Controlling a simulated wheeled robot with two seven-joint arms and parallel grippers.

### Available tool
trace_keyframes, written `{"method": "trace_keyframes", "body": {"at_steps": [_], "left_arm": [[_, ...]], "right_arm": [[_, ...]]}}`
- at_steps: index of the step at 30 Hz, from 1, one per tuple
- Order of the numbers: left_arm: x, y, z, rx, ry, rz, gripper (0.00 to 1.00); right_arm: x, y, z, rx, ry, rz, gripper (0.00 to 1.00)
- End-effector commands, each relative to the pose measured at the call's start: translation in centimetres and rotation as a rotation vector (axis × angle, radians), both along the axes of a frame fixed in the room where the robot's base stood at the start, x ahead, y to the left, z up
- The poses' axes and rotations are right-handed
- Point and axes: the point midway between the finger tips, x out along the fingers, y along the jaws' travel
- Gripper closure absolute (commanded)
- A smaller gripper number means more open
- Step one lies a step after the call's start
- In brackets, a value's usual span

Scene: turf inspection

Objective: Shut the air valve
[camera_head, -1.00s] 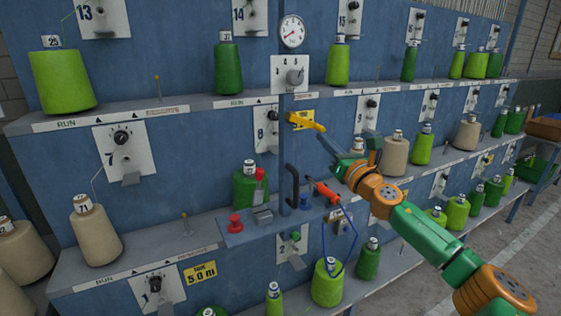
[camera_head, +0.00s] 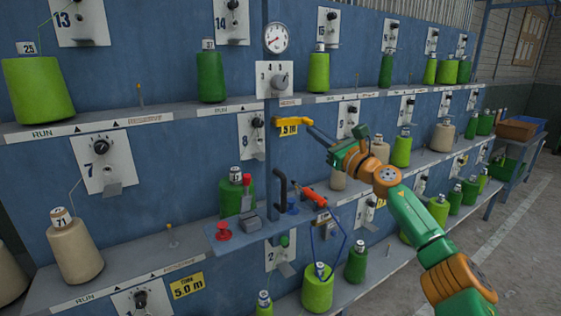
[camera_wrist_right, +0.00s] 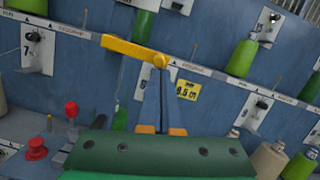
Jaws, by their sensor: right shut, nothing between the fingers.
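The air valve shows as a yellow lever (camera_head: 291,121) on the blue machine front, beside a yellow label. It lies nearly level in the head view. In the wrist view the yellow lever (camera_wrist_right: 132,49) runs across above my fingers, with a rounded part at its right end. My right gripper (camera_head: 309,127) is shut and empty, its fingertips at the lever's right end. In the wrist view the fingers (camera_wrist_right: 158,80) reach up to that rounded part; they look in contact, but I cannot be sure. My left gripper is not in view.
A round gauge (camera_head: 276,38) and a selector knob plate (camera_head: 276,79) are above the lever. A black handle (camera_head: 281,188), a red-handled tool (camera_head: 314,197) and a red button (camera_head: 223,231) are below. Yarn spools line the shelves. Open floor (camera_head: 510,250) lies at right.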

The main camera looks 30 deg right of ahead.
Motion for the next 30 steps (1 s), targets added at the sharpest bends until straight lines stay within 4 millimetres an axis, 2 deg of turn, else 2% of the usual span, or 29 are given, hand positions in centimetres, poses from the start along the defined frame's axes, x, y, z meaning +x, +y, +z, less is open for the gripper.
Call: {"method": "trace_keyframes", "body": {"at_steps": [9, 11, 16, 17, 19, 24, 30], "left_arm": [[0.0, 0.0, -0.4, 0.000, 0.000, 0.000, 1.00], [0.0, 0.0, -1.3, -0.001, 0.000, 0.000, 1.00], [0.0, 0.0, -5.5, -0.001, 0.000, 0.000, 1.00], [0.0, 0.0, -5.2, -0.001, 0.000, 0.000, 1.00], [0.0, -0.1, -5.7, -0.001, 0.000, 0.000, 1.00], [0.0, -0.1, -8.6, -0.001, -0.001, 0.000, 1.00], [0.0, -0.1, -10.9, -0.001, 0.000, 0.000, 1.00]], "right_arm": [[0.0, 0.0, -0.4, 0.001, 0.000, 0.000, 1.00], [-0.1, 0.0, -1.3, 0.001, 0.000, 0.000, 1.00], [-0.3, 0.1, -5.8, 0.000, 0.001, 0.004, 1.00], [-1.3, -0.3, -5.2, -0.007, 0.000, -0.002, 1.00], [-3.0, -0.2, -5.5, -0.009, 0.005, 0.002, 1.00], [-6.8, -0.6, -6.7, -0.006, 0.003, -0.001, 1.00], [-9.5, -0.7, -6.9, -0.001, 0.000, 0.001, 1.00]]}}
